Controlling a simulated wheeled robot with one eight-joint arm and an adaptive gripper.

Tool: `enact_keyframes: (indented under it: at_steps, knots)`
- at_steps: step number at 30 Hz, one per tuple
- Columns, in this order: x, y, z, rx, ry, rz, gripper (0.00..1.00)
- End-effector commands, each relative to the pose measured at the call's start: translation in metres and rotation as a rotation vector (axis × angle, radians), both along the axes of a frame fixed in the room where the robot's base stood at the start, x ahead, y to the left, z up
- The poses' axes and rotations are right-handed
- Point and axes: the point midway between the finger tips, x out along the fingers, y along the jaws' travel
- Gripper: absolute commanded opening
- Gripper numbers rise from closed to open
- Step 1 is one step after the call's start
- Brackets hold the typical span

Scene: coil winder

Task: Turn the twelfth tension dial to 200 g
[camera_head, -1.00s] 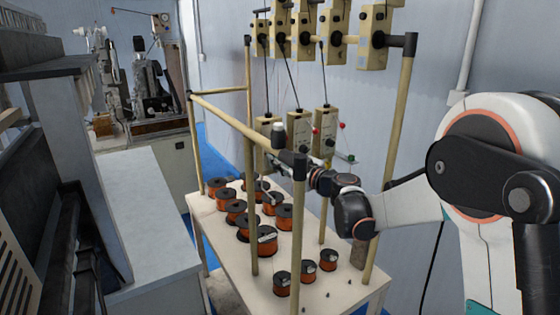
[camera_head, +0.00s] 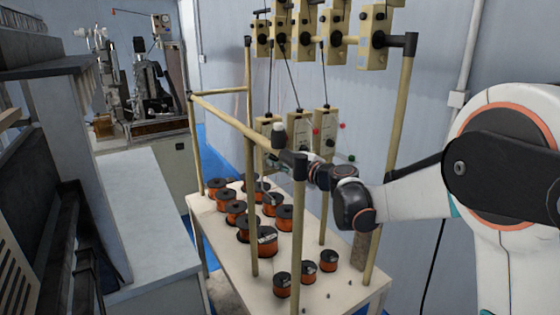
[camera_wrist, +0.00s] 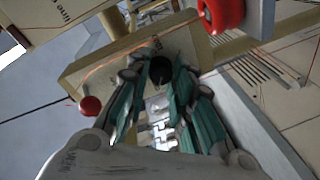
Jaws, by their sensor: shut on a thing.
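My gripper (camera_wrist: 158,88) shows in the wrist view with its teal finger pads on either side of a small black dial (camera_wrist: 161,68). It is shut on this dial, which sits on the face of a beige tension box (camera_wrist: 105,72). The scale around the dial is too small and covered to read. In the head view the fingers are mostly hidden behind the rack's corner, near the lower row of tension boxes (camera_head: 326,122). I cannot tell from the pictures which number this dial has.
A red ball (camera_wrist: 90,105) sticks out beside the box, and a red part (camera_wrist: 224,14) is close at the upper right. Beige rack posts (camera_head: 299,215) stand in front of my wrist. Several copper wire spools (camera_head: 266,240) stand on the table (camera_head: 340,288) below.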

Motion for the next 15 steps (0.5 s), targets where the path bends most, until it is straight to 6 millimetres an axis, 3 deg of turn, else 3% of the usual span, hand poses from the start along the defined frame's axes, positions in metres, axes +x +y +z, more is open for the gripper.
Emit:
enact_keyframes:
  at_steps: [15]
  knots:
    - [-0.0002,0.0006,0.0007,-0.061,-0.041,0.000,0.00]
